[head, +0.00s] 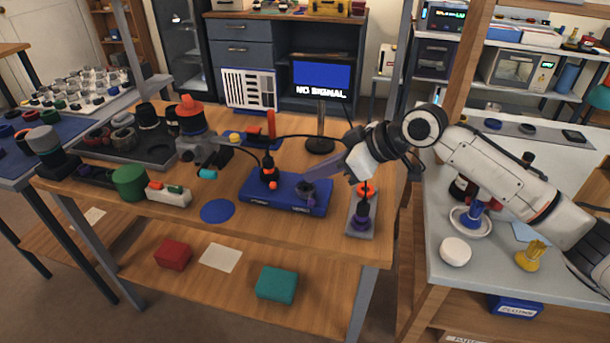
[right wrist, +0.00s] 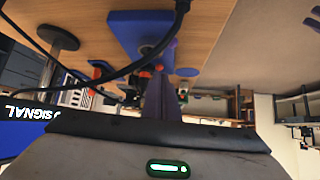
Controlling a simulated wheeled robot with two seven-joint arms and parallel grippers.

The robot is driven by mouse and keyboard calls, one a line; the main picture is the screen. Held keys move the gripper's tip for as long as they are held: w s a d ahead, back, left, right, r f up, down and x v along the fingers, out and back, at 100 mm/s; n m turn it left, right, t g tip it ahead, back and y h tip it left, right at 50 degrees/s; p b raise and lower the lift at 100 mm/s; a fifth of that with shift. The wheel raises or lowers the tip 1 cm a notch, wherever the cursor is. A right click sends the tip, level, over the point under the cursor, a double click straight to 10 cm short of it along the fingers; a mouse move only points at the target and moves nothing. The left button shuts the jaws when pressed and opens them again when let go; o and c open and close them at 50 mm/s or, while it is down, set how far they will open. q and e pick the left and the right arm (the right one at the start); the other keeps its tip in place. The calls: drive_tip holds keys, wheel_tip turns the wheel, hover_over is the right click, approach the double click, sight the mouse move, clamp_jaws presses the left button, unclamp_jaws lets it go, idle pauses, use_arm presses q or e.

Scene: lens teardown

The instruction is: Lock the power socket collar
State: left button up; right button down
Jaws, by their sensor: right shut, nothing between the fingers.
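The blue box (head: 262,199) lies on the wooden bench. A black plug with orange parts (head: 268,177) stands upright on its left half. A grey-purple round fitting (head: 308,198) sits on its right half; I cannot tell which of these bears the socket collar. My right gripper (head: 310,178) reaches in from the right, its long purple fingers shut and empty, tips close to the round fitting. Contact cannot be told. The right wrist view shows the shut fingers (right wrist: 164,98) near the blue box (right wrist: 133,30), upside down. My left gripper is not in view.
A monitor (head: 321,75) stands behind, with a black cable passing near my gripper. A blue disc (head: 217,211) and green cylinder (head: 129,182) lie left.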

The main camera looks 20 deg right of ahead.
sight(269, 177)
drive_tip(key=x, duration=0.8)
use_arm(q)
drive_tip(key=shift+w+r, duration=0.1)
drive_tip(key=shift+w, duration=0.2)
use_arm(e)
drive_tip(key=shift+w+a+f, duration=0.2)
drive_tip(key=shift+w+f, duration=0.05)
drive_tip(key=shift+f, duration=0.05)
